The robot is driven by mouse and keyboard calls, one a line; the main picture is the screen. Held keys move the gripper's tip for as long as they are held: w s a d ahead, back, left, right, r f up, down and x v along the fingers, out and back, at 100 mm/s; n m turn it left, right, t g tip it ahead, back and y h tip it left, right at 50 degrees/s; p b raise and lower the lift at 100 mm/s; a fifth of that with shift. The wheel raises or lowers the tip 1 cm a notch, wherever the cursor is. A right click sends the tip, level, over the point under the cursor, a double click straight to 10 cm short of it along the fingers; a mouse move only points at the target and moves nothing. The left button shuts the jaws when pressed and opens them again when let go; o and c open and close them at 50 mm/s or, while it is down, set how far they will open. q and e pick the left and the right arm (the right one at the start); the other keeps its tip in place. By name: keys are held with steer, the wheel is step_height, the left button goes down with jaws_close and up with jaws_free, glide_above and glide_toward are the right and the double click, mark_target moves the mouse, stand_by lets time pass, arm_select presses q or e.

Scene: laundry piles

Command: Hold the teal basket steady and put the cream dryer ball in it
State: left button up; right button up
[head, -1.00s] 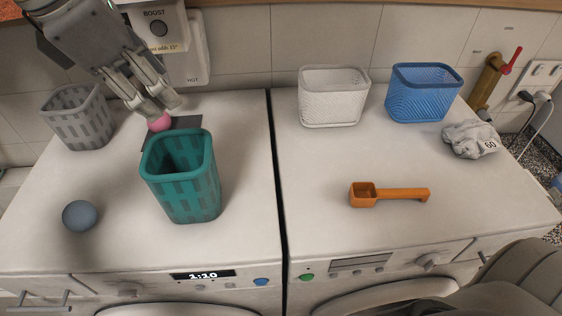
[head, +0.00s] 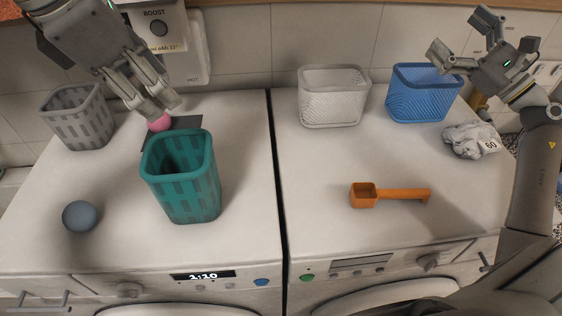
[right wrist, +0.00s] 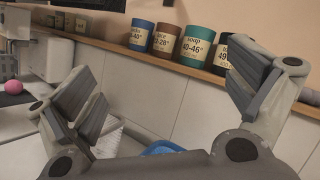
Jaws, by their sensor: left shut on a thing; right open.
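The teal basket (head: 188,196) stands upright on the left machine top, its open mouth showing an empty-looking inside. No cream dryer ball shows in these views. My left gripper (head: 160,112) is behind and left of the basket, apart from it, shut on a pink ball (head: 159,123) just over a dark mat (head: 186,122). The pink ball also shows at the left of the right wrist view (right wrist: 13,87). My right gripper (head: 477,48) is open and empty, raised over the blue basket; its spread fingers fill the right wrist view (right wrist: 165,95).
A grey basket (head: 80,120) stands back left, a blue-grey ball (head: 80,216) front left. On the right machine are a white basket (head: 332,100), a blue basket (head: 420,102), a grey cloth (head: 465,141) and an orange scoop (head: 402,194). Labelled tins (right wrist: 196,45) line a shelf.

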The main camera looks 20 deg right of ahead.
steer(key=w+a+f+n+g+y, duration=0.1)
steer(key=w+a+n+g+y, duration=0.15)
steer(key=a, duration=0.55)
steer(key=w+a+f+n+g+y, duration=0.1)
steer(key=a+g+y, duration=0.15)
steer(key=a, duration=0.55)
steer(key=w+a+f+n+g+y, duration=0.15)
steer(key=a+g, duration=0.25)
steer(key=a, duration=0.4)
steer(key=n+g, duration=0.1)
steer(key=g, duration=0.7)
glide_toward(219, 187)
steer(key=d+r, duration=0.1)
steer(key=d, duration=0.2)
steer(key=x, duration=0.8)
steer(key=s+x, duration=0.1)
steer(key=x, duration=0.3)
steer(key=shift+a+r, duration=0.15)
steer(key=shift+a, duration=0.1)
steer(key=shift+c, duration=0.3)
